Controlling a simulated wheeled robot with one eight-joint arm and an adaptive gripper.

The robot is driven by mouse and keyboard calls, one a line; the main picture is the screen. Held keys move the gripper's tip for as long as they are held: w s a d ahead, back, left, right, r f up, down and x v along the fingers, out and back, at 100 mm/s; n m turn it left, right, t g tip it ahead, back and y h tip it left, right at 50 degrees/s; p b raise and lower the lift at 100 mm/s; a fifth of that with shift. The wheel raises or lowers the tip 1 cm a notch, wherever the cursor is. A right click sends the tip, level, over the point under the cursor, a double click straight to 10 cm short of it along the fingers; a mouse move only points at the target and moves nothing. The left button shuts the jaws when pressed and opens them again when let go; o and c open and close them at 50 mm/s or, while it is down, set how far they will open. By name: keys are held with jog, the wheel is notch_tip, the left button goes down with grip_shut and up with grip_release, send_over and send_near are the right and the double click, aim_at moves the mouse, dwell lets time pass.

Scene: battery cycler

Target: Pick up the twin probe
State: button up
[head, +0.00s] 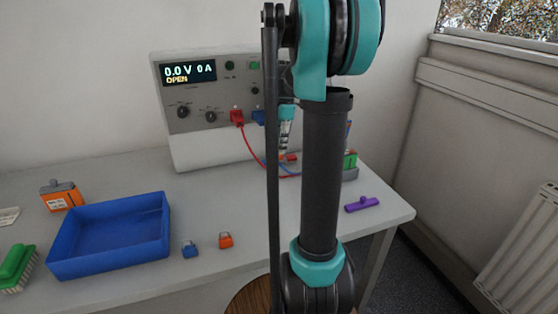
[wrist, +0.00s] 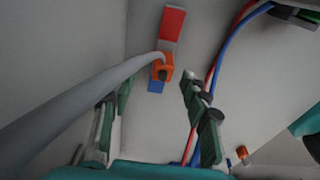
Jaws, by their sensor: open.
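In the wrist view, what looks like the twin probe (wrist: 163,68) is a bar with a red end, a grey stretch, an orange block and a blue end. A thick grey cable meets its orange block from the left. My gripper (wrist: 157,88) is open, its green fingers on either side of the orange and blue part, apart from each other. Whether they touch it I cannot tell. In the head view, the probe's red end (head: 291,157) shows beside my arm, at the foot of the cycler; my arm hides much of my gripper (head: 285,146).
The battery cycler (head: 200,135) stands at the back, its screen reading OPEN. Red and blue leads (wrist: 222,55) run close to my right finger. A green-topped holder (head: 350,160) and purple piece (head: 362,204) lie right. A blue tray (head: 110,240) stands left.

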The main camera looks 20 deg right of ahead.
aim_at(279, 157)
jog(key=shift+s+a+f, duration=0.1)
jog(key=shift+s+f, duration=0.05)
jog(key=shift+f, duration=2.5)
jog(key=shift+c, duration=0.5)
grip_shut()
